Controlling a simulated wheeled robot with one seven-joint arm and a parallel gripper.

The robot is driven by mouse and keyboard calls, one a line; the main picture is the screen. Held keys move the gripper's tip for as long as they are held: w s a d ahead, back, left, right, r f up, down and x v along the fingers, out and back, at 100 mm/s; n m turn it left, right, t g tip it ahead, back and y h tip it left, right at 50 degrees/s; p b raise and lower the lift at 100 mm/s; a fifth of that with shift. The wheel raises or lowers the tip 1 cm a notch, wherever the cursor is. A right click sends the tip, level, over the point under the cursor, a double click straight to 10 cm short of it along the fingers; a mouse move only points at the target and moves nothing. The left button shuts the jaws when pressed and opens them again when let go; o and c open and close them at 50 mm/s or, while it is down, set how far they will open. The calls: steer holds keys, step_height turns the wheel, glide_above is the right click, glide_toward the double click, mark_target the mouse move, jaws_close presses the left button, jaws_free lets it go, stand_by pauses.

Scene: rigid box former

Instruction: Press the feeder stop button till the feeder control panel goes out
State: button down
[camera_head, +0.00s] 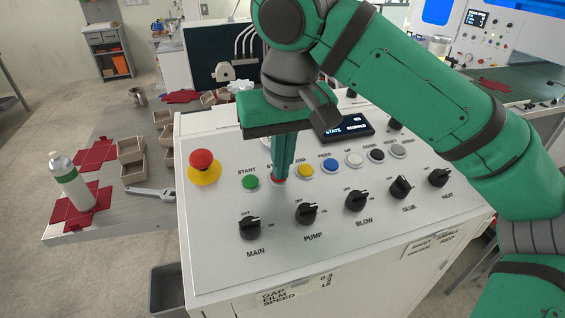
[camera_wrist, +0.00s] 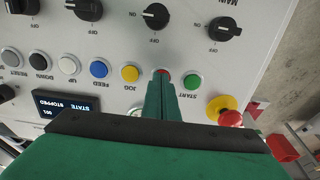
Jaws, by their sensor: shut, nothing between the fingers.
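The feeder control panel (camera_head: 330,225) is a light grey sloped console with a row of coloured buttons. The red stop button (camera_wrist: 163,71) sits between the green START button (camera_head: 250,182) and the yellow JOG button (camera_head: 305,171). My gripper (camera_head: 280,176) is shut and empty, fingers pointing down at the stop button and mostly covering it. In the wrist view my fingertips (camera_wrist: 162,82) overlap the button's edge; I cannot tell whether it is pressed in. The small dark display (camera_wrist: 66,103) is lit and reads "STATE STOPPED".
A red emergency mushroom button on a yellow base (camera_head: 204,167) stands left of START. Blue, white, black and grey buttons continue to the right. Black knobs (camera_head: 306,213) line the front. A side table (camera_head: 110,205) at left holds a bottle, a wrench and small boxes.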

steer(key=v, duration=1.4)
steer(key=shift+w, duration=0.15)
